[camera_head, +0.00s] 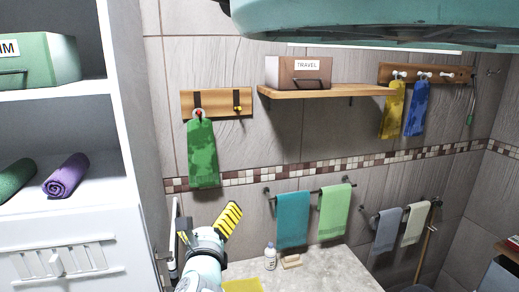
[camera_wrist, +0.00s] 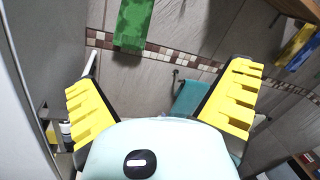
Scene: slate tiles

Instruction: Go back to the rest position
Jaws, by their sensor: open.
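My gripper (camera_head: 208,226) is at the bottom of the head view, below the green towel (camera_head: 202,155) that hangs from a hook on a wooden wall board (camera_head: 222,102). In the wrist view my gripper (camera_wrist: 160,80) has its two yellow ridged fingers wide apart.
A white cabinet (camera_head: 122,130) with rolled towels stands close on the left. A counter (camera_head: 325,272) bears a bottle (camera_head: 270,257) and a small block (camera_head: 291,262). A wall shelf (camera_head: 325,91) holds the TRAVEL box (camera_head: 298,72). More towels hang on the right.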

